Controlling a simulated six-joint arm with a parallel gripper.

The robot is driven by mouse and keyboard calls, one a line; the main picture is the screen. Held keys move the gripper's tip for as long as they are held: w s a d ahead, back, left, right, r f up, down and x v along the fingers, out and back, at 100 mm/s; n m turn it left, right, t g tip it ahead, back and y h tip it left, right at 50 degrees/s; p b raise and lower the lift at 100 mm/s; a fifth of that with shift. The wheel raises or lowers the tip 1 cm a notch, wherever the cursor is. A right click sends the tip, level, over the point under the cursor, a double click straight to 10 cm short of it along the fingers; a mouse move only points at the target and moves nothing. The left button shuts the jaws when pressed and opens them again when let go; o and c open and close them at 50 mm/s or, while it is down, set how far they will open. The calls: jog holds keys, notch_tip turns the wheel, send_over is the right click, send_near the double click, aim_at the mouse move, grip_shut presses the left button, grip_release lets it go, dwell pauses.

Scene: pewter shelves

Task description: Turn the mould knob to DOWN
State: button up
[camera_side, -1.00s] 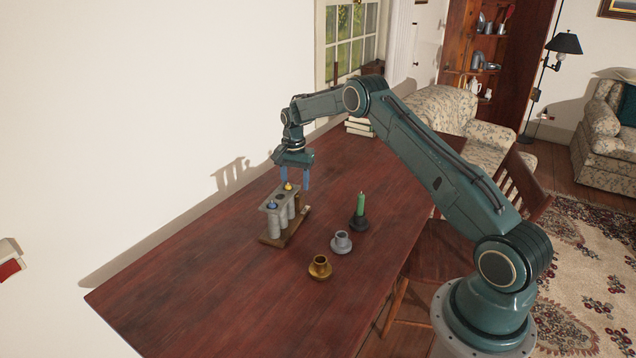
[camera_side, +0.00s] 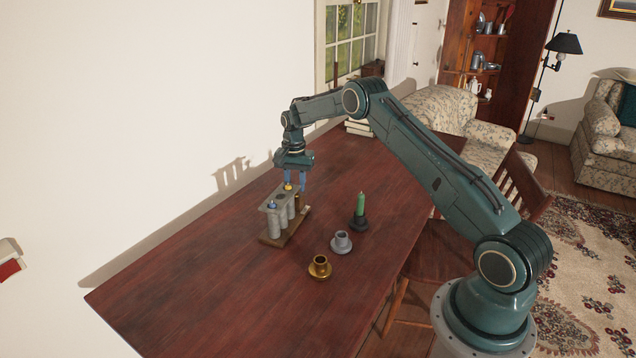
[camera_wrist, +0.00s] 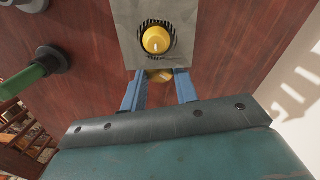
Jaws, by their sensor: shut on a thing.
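The grey candle mould (camera_side: 277,225) stands upright on a wooden base at the table's far left side. A yellow candle top (camera_side: 288,187) and a blue one (camera_side: 272,204) show in its top plate. In the wrist view the mould's top plate (camera_wrist: 127,18) has the yellow candle top (camera_wrist: 156,40) in a slotted hole. My gripper (camera_side: 297,189) points down at the mould's far end. In the wrist view its blue fingers (camera_wrist: 159,73) are shut on a brass-coloured piece (camera_wrist: 160,76), apparently the mould knob, just beside the plate. The knob's pointer and labels cannot be read.
A brass holder (camera_side: 319,268), a grey holder (camera_side: 341,243) and a dark holder with a green candle (camera_side: 360,206) stand right of the mould. White books (camera_side: 358,128) lie at the far end. The near table (camera_side: 210,290) is clear.

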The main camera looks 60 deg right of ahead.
jog(key=shift+n, duration=0.4)
jog(key=o, duration=1)
jog(key=shift+r, duration=0.2)
notch_tip(320, 180, up, 14)
jog(key=shift+f, duration=0.25)
